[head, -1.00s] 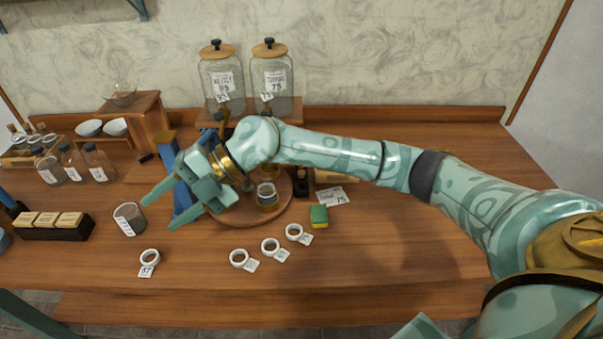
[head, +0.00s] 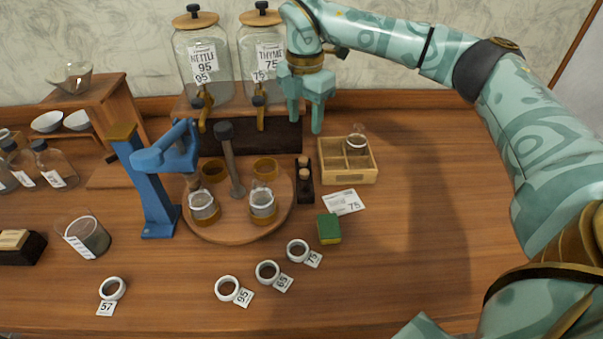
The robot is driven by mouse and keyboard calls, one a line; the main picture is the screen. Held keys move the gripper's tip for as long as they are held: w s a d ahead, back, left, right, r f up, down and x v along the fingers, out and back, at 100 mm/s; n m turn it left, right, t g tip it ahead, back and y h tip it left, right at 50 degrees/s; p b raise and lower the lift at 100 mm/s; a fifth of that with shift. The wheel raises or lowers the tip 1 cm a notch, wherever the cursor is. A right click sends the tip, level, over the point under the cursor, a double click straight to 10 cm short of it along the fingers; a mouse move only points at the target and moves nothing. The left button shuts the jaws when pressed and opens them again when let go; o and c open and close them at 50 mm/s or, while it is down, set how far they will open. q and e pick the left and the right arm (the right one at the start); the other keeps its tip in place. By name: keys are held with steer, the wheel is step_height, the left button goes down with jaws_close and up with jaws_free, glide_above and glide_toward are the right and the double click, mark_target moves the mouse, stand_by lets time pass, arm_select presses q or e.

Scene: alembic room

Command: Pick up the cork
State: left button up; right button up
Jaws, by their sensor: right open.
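Small tan corks (head: 304,174) sit in a narrow dark holder (head: 305,194) on the table, right of the round wooden board. I cannot tell them apart clearly at this size. My right gripper (head: 305,126) is open and empty, its fingers pointing down. In the picture it hangs above the cork holder, in front of the thyme jar, apart from both. My left gripper is out of view.
The round board (head: 230,232) carries glass jars and amber rings beside a blue press (head: 150,185). A divided wooden box (head: 350,178) holds a small glass. A green-yellow sponge (head: 329,229) and white rings (head: 267,272) lie nearer. The table's right side is clear.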

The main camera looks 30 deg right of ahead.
steer(key=b, duration=0.3)
glide_above(304, 172)
step_height(304, 172, down, 9)
steer(key=shift+f, duration=0.45)
step_height(304, 172, down, 5)
steer(key=shift+d+b, duration=0.1)
steer(key=shift+b, duration=1.1)
steer(key=shift+r, duration=0.15)
steer(key=shift+c, duration=0.7)
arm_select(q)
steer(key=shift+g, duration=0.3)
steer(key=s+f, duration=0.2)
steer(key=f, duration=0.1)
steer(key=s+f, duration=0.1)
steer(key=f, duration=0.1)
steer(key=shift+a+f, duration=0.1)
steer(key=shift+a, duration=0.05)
arm_select(e)
jaws_close()
